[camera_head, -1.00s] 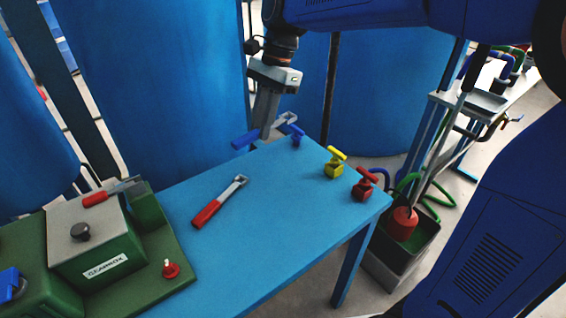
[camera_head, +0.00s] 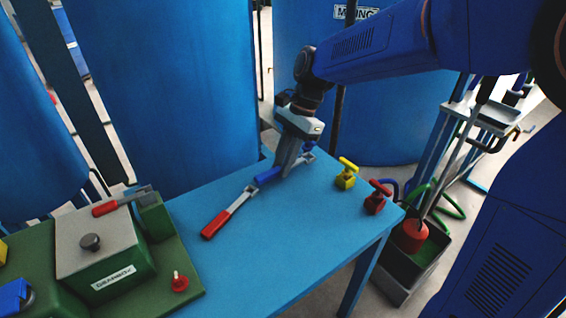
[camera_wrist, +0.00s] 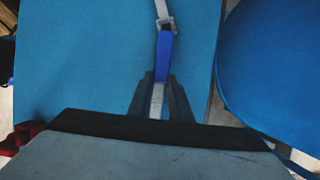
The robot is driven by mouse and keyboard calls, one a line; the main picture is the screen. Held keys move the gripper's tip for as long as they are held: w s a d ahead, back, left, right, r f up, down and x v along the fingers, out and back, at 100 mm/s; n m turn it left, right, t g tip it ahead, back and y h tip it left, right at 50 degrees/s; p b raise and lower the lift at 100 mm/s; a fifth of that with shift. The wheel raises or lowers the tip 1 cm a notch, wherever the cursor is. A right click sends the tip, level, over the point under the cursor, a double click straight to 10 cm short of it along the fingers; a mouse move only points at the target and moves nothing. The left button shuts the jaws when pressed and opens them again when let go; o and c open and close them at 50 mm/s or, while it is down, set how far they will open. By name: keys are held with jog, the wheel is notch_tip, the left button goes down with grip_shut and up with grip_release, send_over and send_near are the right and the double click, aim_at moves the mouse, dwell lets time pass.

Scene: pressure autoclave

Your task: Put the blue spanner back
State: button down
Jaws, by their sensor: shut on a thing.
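The blue spanner (camera_head: 267,177) has a blue handle and a grey metal head. My gripper (camera_head: 285,170) points down over the back of the blue table and is shut on its grey shaft. The spanner lies roughly level, handle toward the left; I cannot tell whether it touches the table. In the wrist view the blue handle (camera_wrist: 164,55) sticks out beyond my fingers. The red spanner (camera_head: 222,217) lies on the table, its grey end close to the blue handle. A small blue valve (camera_head: 309,146) is partly hidden behind my gripper.
A yellow valve (camera_head: 346,173) and a red valve (camera_head: 376,197) stand toward the table's right corner. A green machine with a grey lid (camera_head: 100,230) stands at left. Large blue tanks (camera_head: 165,90) stand behind the table (camera_head: 290,240), whose front middle is clear.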

jog(key=shift+f, duration=0.55)
jog(key=c, duration=1.6)
grip_release()
jog(key=v, duration=1.3)
jog(key=shift+a+r, duration=0.1)
jog(key=shift+a, duration=0.05)
jog(key=shift+s, duration=0.2)
